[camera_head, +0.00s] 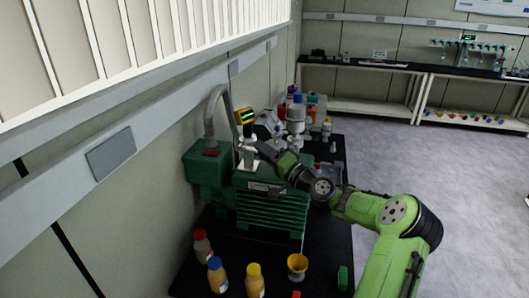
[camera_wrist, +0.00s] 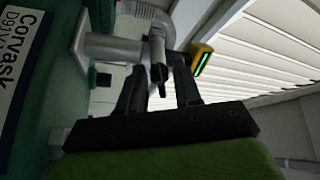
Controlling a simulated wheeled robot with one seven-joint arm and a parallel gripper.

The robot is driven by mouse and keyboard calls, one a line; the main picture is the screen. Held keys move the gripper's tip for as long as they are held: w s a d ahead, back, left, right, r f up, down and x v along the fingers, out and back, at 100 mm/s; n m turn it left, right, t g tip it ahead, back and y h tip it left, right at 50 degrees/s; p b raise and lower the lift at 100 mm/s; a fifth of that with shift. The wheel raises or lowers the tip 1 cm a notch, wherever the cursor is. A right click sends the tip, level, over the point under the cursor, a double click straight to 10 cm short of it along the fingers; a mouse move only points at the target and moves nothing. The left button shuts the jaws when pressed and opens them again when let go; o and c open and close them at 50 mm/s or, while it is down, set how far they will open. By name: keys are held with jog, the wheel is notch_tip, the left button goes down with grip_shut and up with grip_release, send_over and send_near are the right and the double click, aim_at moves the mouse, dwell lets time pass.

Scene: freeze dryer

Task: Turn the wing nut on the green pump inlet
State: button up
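The green pump (camera_head: 270,205) stands on a black bench, with a grey inlet pipe (camera_head: 212,115) curving up from its left part. In the wrist view a silver inlet fitting (camera_wrist: 112,48) with a clamp shows near the top. A small dark wing nut (camera_wrist: 159,76) hangs from the clamp. My gripper (camera_wrist: 160,66) is open, its two dark fingers standing either side of the wing nut with gaps visible. In the head view my gripper (camera_head: 262,149) is at the inlet above the pump, and the wing nut is too small to tell there.
A yellow gauge with a green display (camera_wrist: 202,57) sits close to the right finger; it also shows in the head view (camera_head: 245,116). Several bottles (camera_head: 217,275) and a yellow cup (camera_head: 297,266) stand at the front of the bench. More bottles and equipment (camera_head: 297,115) stand behind the pump.

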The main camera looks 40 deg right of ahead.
grip_shut()
jog(key=shift+r+m+g+p, duration=0.15)
jog(key=shift+m+g+p, duration=0.15)
jog(key=shift+m+p, duration=0.6)
jog(key=shift+m+h+p, duration=0.4)
jog(key=shift+m+p, duration=0.1)
jog(key=shift+p, duration=0.3)
jog(key=shift+f, duration=0.2)
jog(key=shift+o, duration=1.3)
grip_release()
jog(key=b+v, duration=0.2)
jog(key=v, duration=1.3)
jog(key=shift+s, duration=0.45)
